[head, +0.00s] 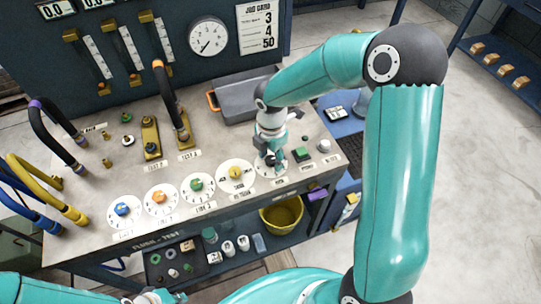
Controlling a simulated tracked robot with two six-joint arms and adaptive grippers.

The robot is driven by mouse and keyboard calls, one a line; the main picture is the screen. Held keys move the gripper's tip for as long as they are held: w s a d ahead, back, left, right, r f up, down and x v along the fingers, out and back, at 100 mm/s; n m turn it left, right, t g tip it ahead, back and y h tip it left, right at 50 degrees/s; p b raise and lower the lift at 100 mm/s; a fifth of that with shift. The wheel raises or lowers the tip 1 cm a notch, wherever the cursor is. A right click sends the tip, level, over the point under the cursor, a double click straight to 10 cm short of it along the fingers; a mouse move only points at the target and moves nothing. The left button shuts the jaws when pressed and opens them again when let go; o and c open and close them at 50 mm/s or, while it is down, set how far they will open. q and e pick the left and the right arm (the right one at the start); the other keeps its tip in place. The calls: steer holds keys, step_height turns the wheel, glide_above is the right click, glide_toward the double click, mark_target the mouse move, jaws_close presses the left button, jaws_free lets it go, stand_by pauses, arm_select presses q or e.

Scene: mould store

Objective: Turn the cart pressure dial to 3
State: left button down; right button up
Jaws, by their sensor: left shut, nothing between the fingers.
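A row of round white dials lies along the front of the bench top: a blue-knobbed dial (123,210), an orange-knobbed dial (160,198), a green-knobbed dial (197,187), a larger yellow-knobbed dial (235,174) and a dial at the right end (260,171). Their labels are too small to read surely, so I cannot tell which is the cart pressure dial. My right gripper (271,160) points down over the right-end dial and hides its knob and most of its face; whether its fingers grip the knob is unclear. My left gripper (168,297) is low at the bottom edge, shut and empty.
A green button (301,154) and a grey knob (323,146) sit right of my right gripper. A grey tray (245,98) and hose-fitted brass valves stand behind. A pressure gauge (207,37) and job card (257,26) are on the panel. A yellow bucket (282,214) stands below.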

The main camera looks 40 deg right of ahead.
jaws_close()
steer(key=shift+m+b, duration=0.3)
steer(key=m+b, duration=0.1)
steer(key=m, duration=0.1)
steer(key=shift+f+m+b, duration=0.1)
steer(key=shift+m+b, duration=0.2)
steer(key=shift+b, duration=0.05)
steer(key=m+b, duration=0.3)
steer(key=m, duration=0.2)
steer(key=m+b, duration=0.2)
steer(key=m, duration=0.3)
steer(key=m+b, duration=0.1)
steer(key=m, duration=0.3)
steer(key=shift+m+b, duration=0.3)
steer(key=shift+b, duration=0.05)
